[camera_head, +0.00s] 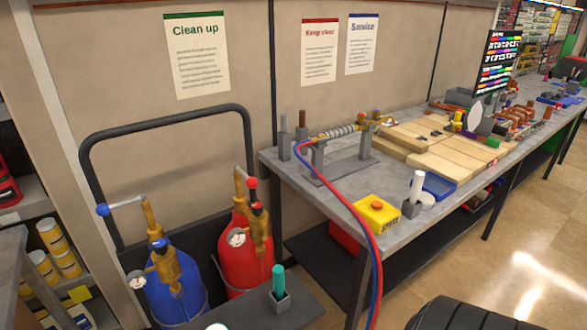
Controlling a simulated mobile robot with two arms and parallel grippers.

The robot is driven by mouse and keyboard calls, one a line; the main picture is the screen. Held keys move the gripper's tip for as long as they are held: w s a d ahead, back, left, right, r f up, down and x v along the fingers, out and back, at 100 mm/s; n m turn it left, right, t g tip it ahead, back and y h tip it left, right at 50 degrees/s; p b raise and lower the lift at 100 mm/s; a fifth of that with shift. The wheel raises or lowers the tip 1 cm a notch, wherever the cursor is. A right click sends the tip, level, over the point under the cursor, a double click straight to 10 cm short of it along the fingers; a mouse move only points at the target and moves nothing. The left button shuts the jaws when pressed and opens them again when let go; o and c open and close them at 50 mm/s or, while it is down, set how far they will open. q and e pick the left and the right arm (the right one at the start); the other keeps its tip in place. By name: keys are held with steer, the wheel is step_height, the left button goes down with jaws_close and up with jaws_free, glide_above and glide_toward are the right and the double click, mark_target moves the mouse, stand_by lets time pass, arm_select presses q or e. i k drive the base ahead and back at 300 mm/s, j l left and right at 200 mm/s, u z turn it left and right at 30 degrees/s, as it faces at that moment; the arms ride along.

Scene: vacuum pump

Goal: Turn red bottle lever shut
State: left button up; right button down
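The red bottle (233,258) stands at the lower centre left in a dark cart, with brass fittings and a white gauge (236,237) on top. Its lever ends in a red ball (252,183) beside the top of the brass pipe (240,193). The lever's rod looks short from this angle and slants down toward the right. The blue bottle (172,295) stands to its left; its lever, with a blue ball (102,210), sticks out to the left. Neither of my grippers is in view.
The cart's black handle (165,122) arches behind the bottles. A workbench (330,205) stands to the right, with red and blue hoses (350,210) over its front edge. A green-handled tool (278,280) stands in a holder before the red bottle. Shelves with cans (50,237) are at left.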

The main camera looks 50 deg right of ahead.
mark_target(251, 182)
steer(key=z, duration=1.2)
